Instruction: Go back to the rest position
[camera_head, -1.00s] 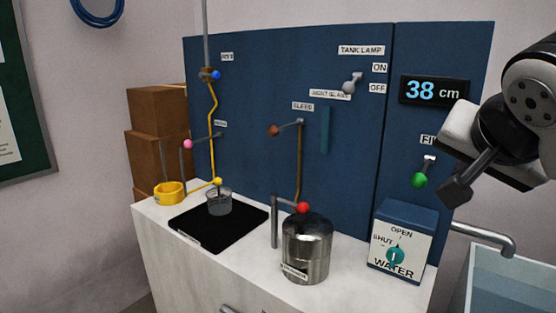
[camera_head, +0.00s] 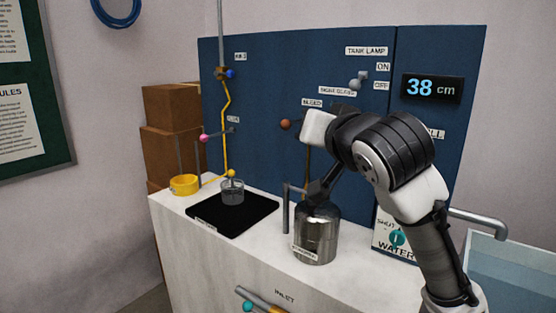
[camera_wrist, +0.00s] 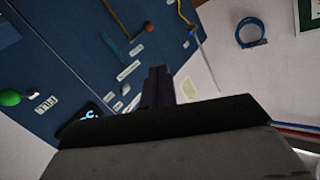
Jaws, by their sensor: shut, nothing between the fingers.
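My gripper (camera_head: 316,194) is shut and empty. In the head view its dark fingers point down and left, in front of the top of the steel canister (camera_head: 316,236), whose red knob is hidden. I cannot tell whether the fingers touch the canister. In the wrist view my gripper (camera_wrist: 157,72) shows as closed dark fingers in front of the blue panel, which appears tilted. My arm covers part of the white water box (camera_head: 397,240) and the green knob in the head view; the green knob (camera_wrist: 10,97) shows in the wrist view.
The blue panel (camera_head: 270,75) carries a display reading 38 cm (camera_head: 432,88) and a tank lamp switch (camera_head: 358,83). A beaker (camera_head: 232,191) stands on a black mat (camera_head: 212,217), near a yellow ring (camera_head: 184,184). A basin (camera_head: 520,270) is at right. Boxes (camera_head: 172,137) stand at left.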

